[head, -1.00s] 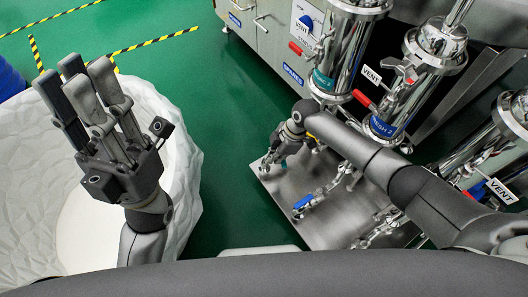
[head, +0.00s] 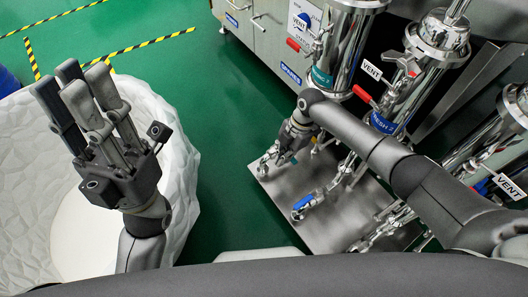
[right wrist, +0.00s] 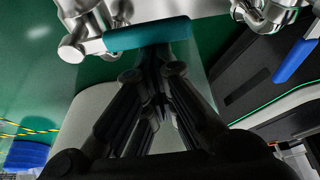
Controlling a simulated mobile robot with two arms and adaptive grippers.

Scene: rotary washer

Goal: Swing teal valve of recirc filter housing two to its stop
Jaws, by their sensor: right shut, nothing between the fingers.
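The teal valve handle (right wrist: 148,35) lies across the top of the right wrist view, joined at its left end to a shiny metal valve body (right wrist: 75,45). My right gripper (right wrist: 155,62) is shut and empty, its fingertips at or just under the handle's edge; I cannot tell whether they touch. In the head view my right gripper (head: 279,158) is low over the left end of the steel plate, largely covering the teal valve. My left gripper (head: 85,85) is open and empty, fingers up, far from the valves. A filter housing with a blue "MESH 2" label (head: 382,124) stands behind my right arm.
A blue-handled valve (head: 303,204) sits right of my right gripper; its handle also shows in the right wrist view (right wrist: 296,60). A white textured tub (head: 182,190) is under my left gripper.

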